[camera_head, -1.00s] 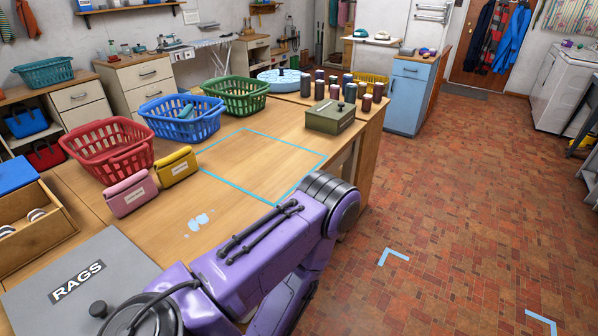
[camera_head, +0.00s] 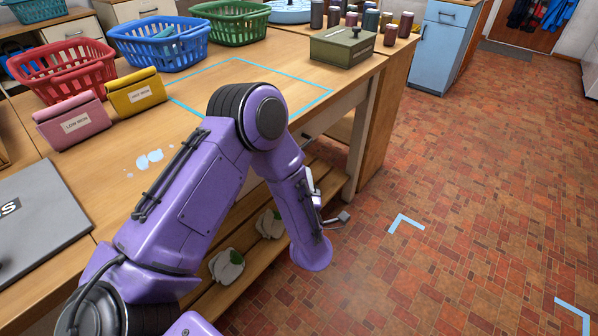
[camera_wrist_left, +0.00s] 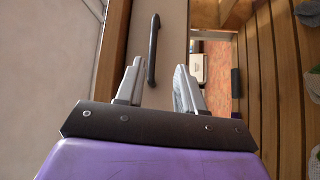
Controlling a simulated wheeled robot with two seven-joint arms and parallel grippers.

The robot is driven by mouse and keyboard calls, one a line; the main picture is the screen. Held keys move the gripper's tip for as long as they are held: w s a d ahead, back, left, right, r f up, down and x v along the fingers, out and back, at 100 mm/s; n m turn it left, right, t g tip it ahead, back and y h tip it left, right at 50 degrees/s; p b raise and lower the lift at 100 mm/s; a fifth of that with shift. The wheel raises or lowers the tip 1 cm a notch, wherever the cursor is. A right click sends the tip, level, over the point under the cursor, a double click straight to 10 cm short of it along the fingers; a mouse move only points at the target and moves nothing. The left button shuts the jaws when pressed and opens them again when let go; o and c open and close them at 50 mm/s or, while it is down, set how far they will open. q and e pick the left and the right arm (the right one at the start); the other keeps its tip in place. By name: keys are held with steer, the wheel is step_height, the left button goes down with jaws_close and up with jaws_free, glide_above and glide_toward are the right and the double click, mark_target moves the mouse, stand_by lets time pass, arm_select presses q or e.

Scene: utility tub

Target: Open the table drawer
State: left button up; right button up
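In the left wrist view the pale drawer front (camera_wrist_left: 172,45) of the table drawer fills the middle. Its dark bar handle (camera_wrist_left: 154,48) runs lengthwise up the picture, and the drawer looks shut. My left gripper (camera_wrist_left: 158,68) faces it with its two grey fingers apart, one on each side of the handle's line. The handle shows in the gap, and I cannot tell whether it reaches between the fingertips. No finger visibly touches it. My right gripper is not in view.
On the table stand a red basket (camera_head: 62,70), a blue basket (camera_head: 158,45), pink (camera_head: 70,122) and yellow (camera_head: 136,92) pouches and a green box (camera_head: 342,46). A slatted lower shelf (camera_head: 200,306) holds pale items. The brick floor (camera_head: 470,200) at right is mostly open.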

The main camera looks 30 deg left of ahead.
mark_target(300, 149)
arm_select(q)
steer(key=shift+n+y, duration=0.3)
steer(key=shift+n, duration=0.2)
steer(key=x, duration=0.3)
steer(key=p+x, duration=0.1)
steer(key=x, duration=0.6)
steer(key=shift+w+a+r, duration=0.15)
steer(key=shift+a+r, duration=0.2)
steer(key=shift+r, duration=0.05)
steer(key=shift+d, duration=0.1)
jaws_close()
